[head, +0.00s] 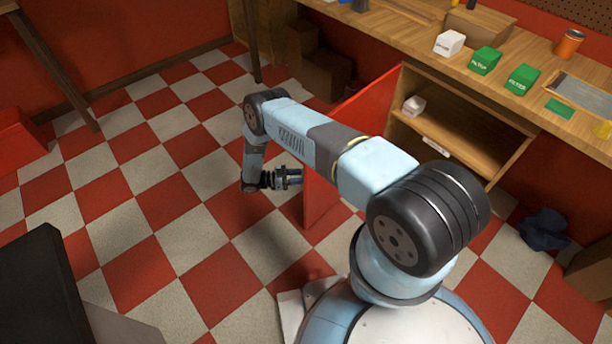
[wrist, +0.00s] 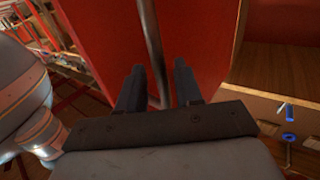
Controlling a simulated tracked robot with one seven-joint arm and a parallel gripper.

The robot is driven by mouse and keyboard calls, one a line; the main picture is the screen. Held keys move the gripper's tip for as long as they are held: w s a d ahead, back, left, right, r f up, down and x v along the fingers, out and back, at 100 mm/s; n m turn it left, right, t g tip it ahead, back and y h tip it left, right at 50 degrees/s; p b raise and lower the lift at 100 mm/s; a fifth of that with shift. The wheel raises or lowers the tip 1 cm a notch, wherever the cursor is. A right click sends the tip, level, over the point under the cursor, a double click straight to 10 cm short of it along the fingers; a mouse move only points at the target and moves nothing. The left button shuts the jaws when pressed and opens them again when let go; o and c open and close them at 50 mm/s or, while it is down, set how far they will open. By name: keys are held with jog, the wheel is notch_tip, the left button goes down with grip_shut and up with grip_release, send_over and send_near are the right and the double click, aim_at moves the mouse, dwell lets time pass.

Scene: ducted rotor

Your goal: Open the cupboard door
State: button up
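The red cupboard door (head: 374,104) stands swung well out from the cupboard (head: 466,128), whose wooden shelf and inside show in the head view. My gripper (head: 298,177) is at the door's outer face, near its free edge. In the wrist view the door (wrist: 205,35) fills the middle. A dark upright bar handle (wrist: 152,45) runs on it between the two fingers of my gripper (wrist: 159,78). The fingers are apart, with a visible gap on each side of the bar. The handle is hidden in the head view.
A small white box (head: 413,105) sits on the cupboard shelf. The workbench (head: 520,105) above holds green boxes (head: 522,79) and an orange can (head: 569,43). A dark cloth (head: 544,229) lies on the floor at right. The checkered floor (head: 180,220) left of the door is clear.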

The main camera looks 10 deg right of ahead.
jog(key=w+a, duration=0.1)
jog(key=a, duration=1.1)
jog(key=shift+w, duration=0.35)
jog(key=shift+f, duration=0.1)
